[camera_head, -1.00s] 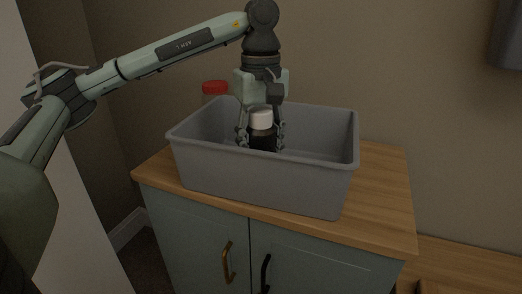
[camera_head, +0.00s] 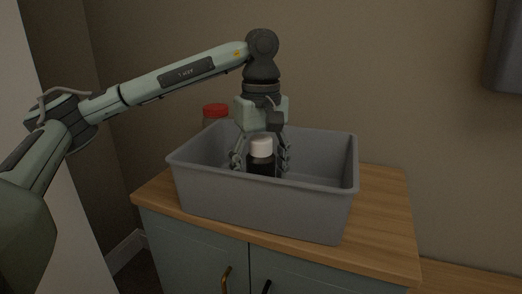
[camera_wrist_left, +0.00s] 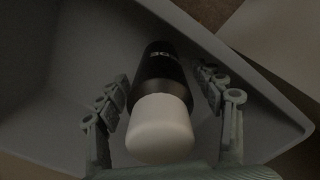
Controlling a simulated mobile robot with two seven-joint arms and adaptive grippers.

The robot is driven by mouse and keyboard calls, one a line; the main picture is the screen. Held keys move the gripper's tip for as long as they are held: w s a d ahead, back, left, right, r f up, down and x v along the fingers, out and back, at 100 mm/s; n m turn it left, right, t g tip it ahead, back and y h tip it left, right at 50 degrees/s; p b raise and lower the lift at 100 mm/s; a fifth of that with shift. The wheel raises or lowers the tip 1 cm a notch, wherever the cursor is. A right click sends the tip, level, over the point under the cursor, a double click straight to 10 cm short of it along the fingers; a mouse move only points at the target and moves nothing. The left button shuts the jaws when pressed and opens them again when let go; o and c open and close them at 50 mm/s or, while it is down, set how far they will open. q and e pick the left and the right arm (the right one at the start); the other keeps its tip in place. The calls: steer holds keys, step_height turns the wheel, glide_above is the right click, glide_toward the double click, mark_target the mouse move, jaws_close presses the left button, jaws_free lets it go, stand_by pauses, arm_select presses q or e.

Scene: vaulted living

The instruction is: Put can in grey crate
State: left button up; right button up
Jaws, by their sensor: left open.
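The can is a black cylinder with a white cap (camera_head: 261,147), and it stands inside the grey crate (camera_head: 265,208). Its lower part is hidden behind the crate's front wall in the head view. My left gripper (camera_head: 260,166) points down into the crate, open, with fingers apart on both sides of the can. In the left wrist view the can's black body (camera_wrist_left: 160,72) lies between the spread fingers, with gaps on both sides. The crate's inner wall (camera_wrist_left: 245,70) surrounds it there. My right gripper is not in view.
The crate sits on a wood-topped cabinet (camera_head: 385,225). A red-lidded jar (camera_head: 215,111) stands behind the crate's back left side. A wall is close behind. The cabinet top is bare to the right of the crate.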

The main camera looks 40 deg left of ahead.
mark_target(262, 137)
arm_select(q)
step_height(262, 137, up, 8)
steer(key=shift+w+r+p, duration=0.1)
steer(key=shift+r+p, duration=0.05)
steer(key=shift+p, duration=0.6)
step_height(262, 137, up, 3)
steer(key=shift+r+p, duration=0.1)
steer(key=shift+p, duration=0.55)
steer(key=shift+r, duration=0.25)
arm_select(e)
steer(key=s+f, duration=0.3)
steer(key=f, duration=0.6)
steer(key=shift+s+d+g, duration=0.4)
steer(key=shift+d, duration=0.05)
